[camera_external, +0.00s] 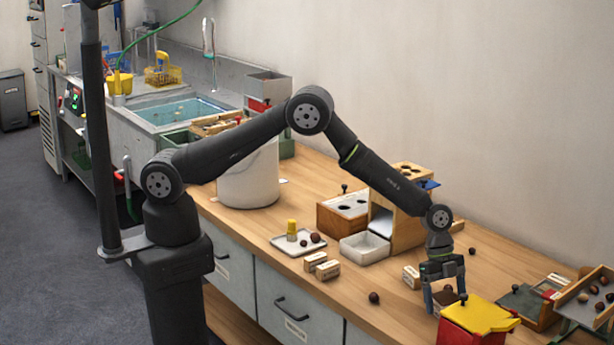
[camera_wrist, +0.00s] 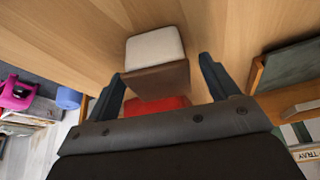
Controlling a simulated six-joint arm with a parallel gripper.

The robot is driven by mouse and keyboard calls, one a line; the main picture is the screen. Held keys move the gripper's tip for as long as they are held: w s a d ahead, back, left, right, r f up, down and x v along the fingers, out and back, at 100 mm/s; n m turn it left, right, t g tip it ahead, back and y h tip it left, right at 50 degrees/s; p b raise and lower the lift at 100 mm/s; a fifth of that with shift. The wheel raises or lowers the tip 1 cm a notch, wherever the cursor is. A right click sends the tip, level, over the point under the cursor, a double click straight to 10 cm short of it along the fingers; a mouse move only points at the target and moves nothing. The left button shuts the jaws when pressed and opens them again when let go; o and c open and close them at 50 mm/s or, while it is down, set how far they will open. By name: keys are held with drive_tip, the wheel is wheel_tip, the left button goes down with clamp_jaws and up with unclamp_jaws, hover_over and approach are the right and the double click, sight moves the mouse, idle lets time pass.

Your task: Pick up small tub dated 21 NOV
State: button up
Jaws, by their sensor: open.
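My gripper (camera_external: 446,304) is open and points down over the right part of the bench, just left of a red box with a yellow top. In the wrist view, a small tub (camera_wrist: 155,46) with a pale top and brown side shows ahead of and partly between the open fingertips (camera_wrist: 160,68). It does not look gripped. A brown thing (camera_external: 445,297) shows between the fingers in the external view. A small pale-brown tub (camera_external: 411,276) stands just left of the gripper. Two similar tubs (camera_external: 327,270) (camera_external: 314,261) stand further left. No date is readable on any of them.
The red box (camera_external: 468,325) with its yellow top (camera_external: 480,314) is close to the right finger. A green-topped box (camera_external: 522,304) and a tray of chestnuts (camera_external: 575,310) lie further right. A loose chestnut (camera_external: 374,298) lies on the bench. A white bin (camera_external: 365,248) stands behind.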

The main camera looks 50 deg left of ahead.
drive_tip(key=c, duration=1.2)
drive_tip(key=shift+o, duration=0.2)
